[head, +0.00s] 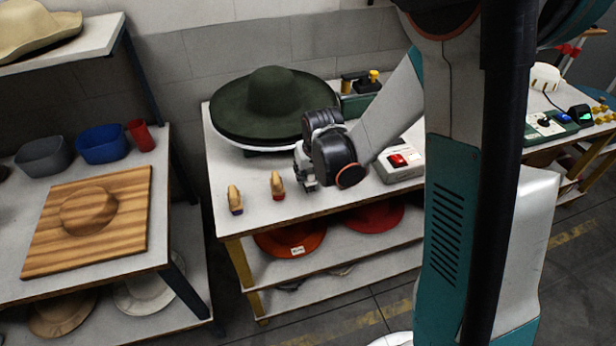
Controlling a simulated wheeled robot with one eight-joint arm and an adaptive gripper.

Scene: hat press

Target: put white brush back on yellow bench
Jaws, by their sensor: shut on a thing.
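The yellow bench (335,202) has a pale top and yellow legs and stands in the middle of the head view. My gripper (307,184) is low over the bench top, between the green hat and the front edge, pointing down. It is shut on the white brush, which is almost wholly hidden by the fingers. I cannot tell whether the brush touches the bench top. Two other wooden-handled brushes stand to the left of my gripper: one with a blue base (235,200) and one with a red base (277,185).
A wide dark green hat (268,107) lies behind my gripper. A grey control box with a red switch (402,160) is to its right. Red and orange hats lie on the shelf below. A left table holds a wooden hat block (88,212) and bins. Bare bench top shows near the front edge.

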